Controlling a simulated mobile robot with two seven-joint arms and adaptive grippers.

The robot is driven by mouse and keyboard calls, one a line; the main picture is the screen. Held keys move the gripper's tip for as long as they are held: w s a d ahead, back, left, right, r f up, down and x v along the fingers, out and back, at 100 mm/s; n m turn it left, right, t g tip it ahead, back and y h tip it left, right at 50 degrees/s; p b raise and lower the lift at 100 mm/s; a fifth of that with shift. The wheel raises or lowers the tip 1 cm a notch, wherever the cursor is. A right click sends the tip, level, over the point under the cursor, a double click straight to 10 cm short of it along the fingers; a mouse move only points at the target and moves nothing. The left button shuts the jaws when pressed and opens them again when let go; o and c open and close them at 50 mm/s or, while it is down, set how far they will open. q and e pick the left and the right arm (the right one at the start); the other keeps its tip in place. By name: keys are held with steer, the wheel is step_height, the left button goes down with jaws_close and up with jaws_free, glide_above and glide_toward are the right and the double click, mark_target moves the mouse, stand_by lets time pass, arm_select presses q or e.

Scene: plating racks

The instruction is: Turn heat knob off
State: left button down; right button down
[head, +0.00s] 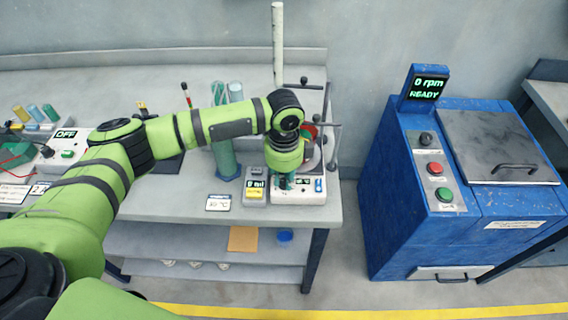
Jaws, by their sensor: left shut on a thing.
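My left gripper (287,183) reaches in from the left and points down at the front panel of a white hotplate unit (310,196) near the table's right front corner. It is shut at the panel, where the heat knob would be. The knob itself is hidden by the fingers. A blue control and a small lit display (303,181) show just right of the fingers. The display is too small to read. My right gripper is not in view.
A yellow meter (255,188) stands left of the hotplate, with a "30 °C" sign (218,203) beside it. A tall green cylinder (226,158) stands behind. A metal stand (332,150) rises at right. A blue machine (460,190) stands across a floor gap.

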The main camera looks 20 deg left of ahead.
arm_select(q)
steer(key=n+p, duration=0.1)
steer(key=p, duration=0.1)
steer(key=n+p, duration=0.2)
steer(key=shift+r+n, duration=0.25)
steer(key=shift+n, duration=0.05)
steer(key=shift+f+n+p, duration=0.2)
steer(key=shift+n+p, duration=1.45)
steer(key=shift+n, duration=0.15)
steer(key=c, duration=1.1)
jaws_free()
